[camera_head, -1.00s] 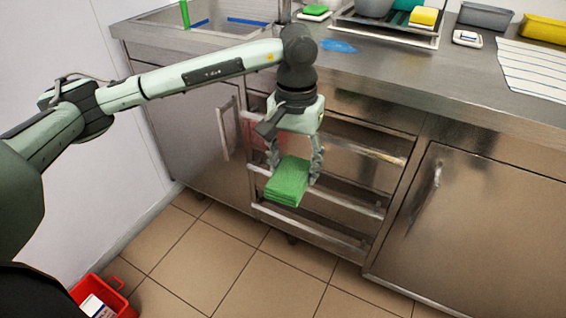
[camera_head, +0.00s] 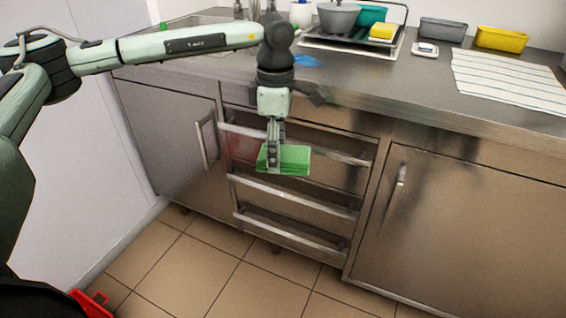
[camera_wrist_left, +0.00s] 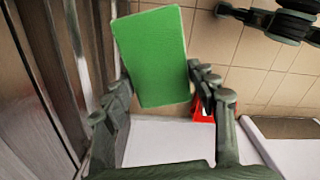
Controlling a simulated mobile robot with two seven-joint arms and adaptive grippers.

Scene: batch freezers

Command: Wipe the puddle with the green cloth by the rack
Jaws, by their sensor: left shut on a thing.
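The green cloth (camera_head: 292,160), a folded thick pad, hangs in front of the cabinet's metal rails, below the counter edge. My left gripper (camera_head: 272,160) points down and is shut on it. In the left wrist view the cloth (camera_wrist_left: 152,55) sits between the two fingers (camera_wrist_left: 160,88). The blue puddle (camera_head: 307,61) lies on the steel counter, behind and above the gripper; the arm's wrist stands just left of it. The rack (camera_head: 352,48), a drying tray with dishes, stands on the counter right behind the puddle.
Grey (camera_head: 443,30) and yellow (camera_head: 501,38) bins and a striped towel (camera_head: 508,82) are to the right. The counter's front edge lies above the cloth. A red bin (camera_head: 90,303) is on the floor.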

